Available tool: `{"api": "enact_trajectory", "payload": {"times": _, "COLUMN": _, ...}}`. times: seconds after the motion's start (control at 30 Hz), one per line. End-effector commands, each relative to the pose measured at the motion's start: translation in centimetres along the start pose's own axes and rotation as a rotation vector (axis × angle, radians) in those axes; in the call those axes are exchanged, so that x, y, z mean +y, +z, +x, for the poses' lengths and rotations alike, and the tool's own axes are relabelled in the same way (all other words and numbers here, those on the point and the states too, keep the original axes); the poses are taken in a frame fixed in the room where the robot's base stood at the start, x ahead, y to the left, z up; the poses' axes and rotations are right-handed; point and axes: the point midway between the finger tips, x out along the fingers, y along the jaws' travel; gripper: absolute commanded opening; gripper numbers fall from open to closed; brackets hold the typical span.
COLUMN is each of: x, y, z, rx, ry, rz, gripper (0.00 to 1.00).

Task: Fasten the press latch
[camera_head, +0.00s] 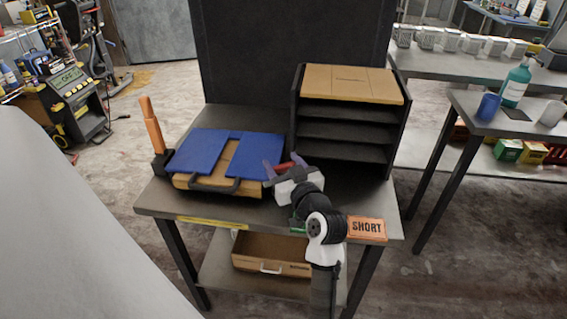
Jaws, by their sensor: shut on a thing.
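A press-like case with a wooden-coloured body (190,184), blue top panels (256,157) and a dark front handle (213,188) lies on the table. An orange upright lever (150,126) stands at its left side on a dark base. My gripper (283,166) is at the case's right side, with its purple fingers around a small red bar (285,165). It is shut on this bar, which is partly hidden by the fingers. Whether the bar belongs to the latch, and whether the latch is engaged, I cannot tell.
A dark shelf rack (342,128) with a wooden top stands close behind my gripper on the right. An orange SHORT sign (366,228) is at the table's front right. A wooden drawer (270,256) sits below. The grey tabletop (245,113) is bare behind the case.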

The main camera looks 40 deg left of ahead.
Motion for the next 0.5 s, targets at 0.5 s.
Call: {"api": "enact_trajectory", "payload": {"times": 0.5, "x": -0.22, "y": -0.39, "z": 0.00, "rx": -0.005, "ry": 0.273, "rz": 0.000, "gripper": 0.35}}
